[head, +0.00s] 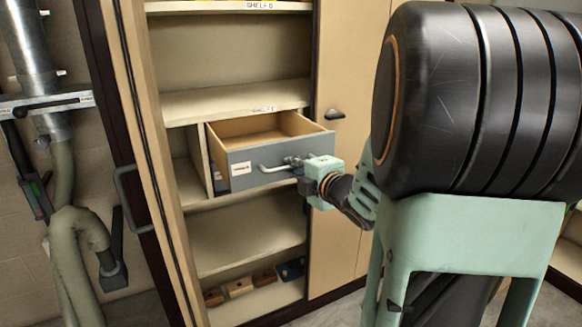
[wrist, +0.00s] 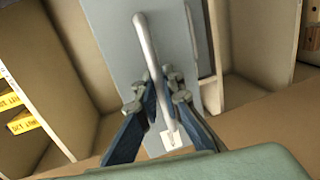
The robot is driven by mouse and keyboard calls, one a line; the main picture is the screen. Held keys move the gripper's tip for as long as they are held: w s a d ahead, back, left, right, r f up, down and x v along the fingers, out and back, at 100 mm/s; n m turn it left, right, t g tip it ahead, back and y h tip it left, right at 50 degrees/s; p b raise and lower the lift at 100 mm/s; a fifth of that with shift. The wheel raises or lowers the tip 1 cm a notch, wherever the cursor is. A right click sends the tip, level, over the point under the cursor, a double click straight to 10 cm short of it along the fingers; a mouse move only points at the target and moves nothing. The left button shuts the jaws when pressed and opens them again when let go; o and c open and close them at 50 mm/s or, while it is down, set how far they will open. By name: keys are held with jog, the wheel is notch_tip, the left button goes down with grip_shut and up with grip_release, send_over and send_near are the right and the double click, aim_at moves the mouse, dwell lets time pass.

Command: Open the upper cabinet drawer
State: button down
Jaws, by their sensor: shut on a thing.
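The upper cabinet drawer (head: 255,162) has a grey front with a white label and stands pulled out of the cabinet, its wooden inside showing empty where visible. Its metal bar handle (head: 272,167) runs across the front. My gripper (head: 300,163) is at the right part of the handle in the head view. In the wrist view my gripper (wrist: 163,88) has its fingers closed around the handle bar (wrist: 150,50), with the grey drawer front (wrist: 105,30) behind it. The drawer's far inside corner is partly hidden.
The cabinet's open shelves (head: 235,103) lie above and below the drawer. Wooden blocks (head: 240,287) and a blue item (head: 291,269) sit on the bottom shelf. A closed door panel (head: 345,175) stands right. An open door (head: 140,130) and ducting (head: 75,235) are left.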

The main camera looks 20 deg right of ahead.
jog(key=shift+s, duration=0.2)
jog(key=c, duration=2.3)
grip_release()
jog(key=shift+c, duration=0.2)
